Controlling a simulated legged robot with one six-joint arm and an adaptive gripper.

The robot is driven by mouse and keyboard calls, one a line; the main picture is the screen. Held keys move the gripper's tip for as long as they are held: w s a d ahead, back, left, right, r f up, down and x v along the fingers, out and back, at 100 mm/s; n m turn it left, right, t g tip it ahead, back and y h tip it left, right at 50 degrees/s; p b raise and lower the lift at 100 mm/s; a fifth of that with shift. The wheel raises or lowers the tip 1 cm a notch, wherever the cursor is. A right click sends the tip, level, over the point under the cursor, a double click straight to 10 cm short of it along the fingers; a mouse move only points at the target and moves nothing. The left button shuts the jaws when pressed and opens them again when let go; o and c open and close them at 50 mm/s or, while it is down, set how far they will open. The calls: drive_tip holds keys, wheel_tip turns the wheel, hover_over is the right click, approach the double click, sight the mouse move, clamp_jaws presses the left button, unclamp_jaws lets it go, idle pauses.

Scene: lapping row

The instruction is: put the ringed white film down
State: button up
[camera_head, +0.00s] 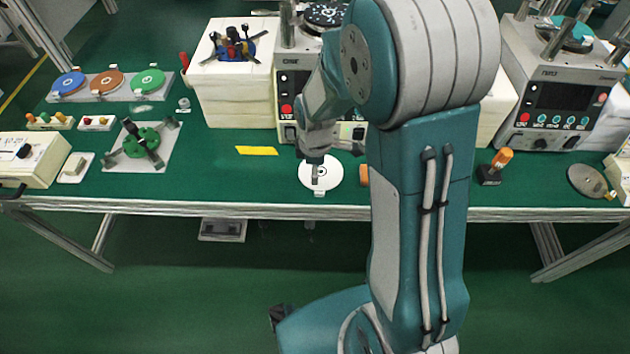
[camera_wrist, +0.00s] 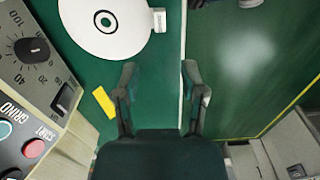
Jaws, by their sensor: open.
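The ringed white film (camera_head: 332,177) is a round white disc with a dark ring at its centre and a small pale tab on its rim. It lies on the green bench top (camera_head: 225,180) near the front edge. The film also shows in the wrist view (camera_wrist: 108,36), at the upper left and cut off by the top edge. My gripper (camera_wrist: 160,72) is open, with nothing between its fingers, and is apart from the film there. In the head view my gripper (camera_head: 315,168) overlaps the film and hides part of its middle.
A yellow strip (camera_head: 257,151) lies left of the film. A grinding machine with a dial and buttons (camera_wrist: 38,60) stands close by. An orange piece (camera_head: 364,175) shows beside my arm. A green fixture (camera_head: 140,145) stands further left. The bench's front edge is near the film.

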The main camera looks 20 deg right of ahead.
drive_tip(key=s+r+m+t, duration=0.1)
drive_tip(key=s+r+m, duration=0.25)
drive_tip(key=r, duration=0.55)
drive_tip(key=s+r+m+t, duration=0.2)
drive_tip(key=s+r+m, duration=0.15)
drive_tip(key=r, duration=0.45)
drive_tip(key=s+d+r+m+t, duration=0.1)
drive_tip(key=s+r+m+t, duration=0.1)
drive_tip(key=s+r+m, duration=0.4)
drive_tip(key=s+m, duration=0.1)
drive_tip(key=s, duration=0.3)
drive_tip(key=shift+r+t, duration=0.25)
drive_tip(key=shift+t, duration=0.05)
